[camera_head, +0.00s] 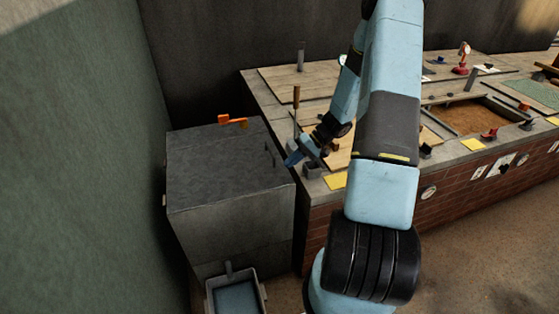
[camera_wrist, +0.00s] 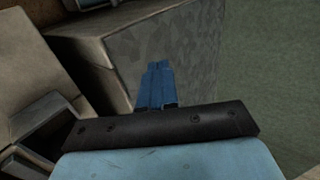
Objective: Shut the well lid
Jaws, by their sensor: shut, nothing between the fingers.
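My gripper (camera_head: 291,159) is shut and empty, with its blue fingers together. In the wrist view the blue fingers (camera_wrist: 156,84) point toward a mottled grey face (camera_wrist: 175,45), which seems to be this box. No open well shows clearly; the box top looks flat and closed, but I cannot tell for sure that it is the well lid.
An orange piece (camera_head: 232,121) is at the box's back edge. A basin (camera_head: 263,292) stands on the floor in front. A brick counter (camera_head: 380,222) to the right carries boards, an upright stick (camera_head: 296,100) and a brown-filled recess (camera_head: 470,116). My arm hides part of it.

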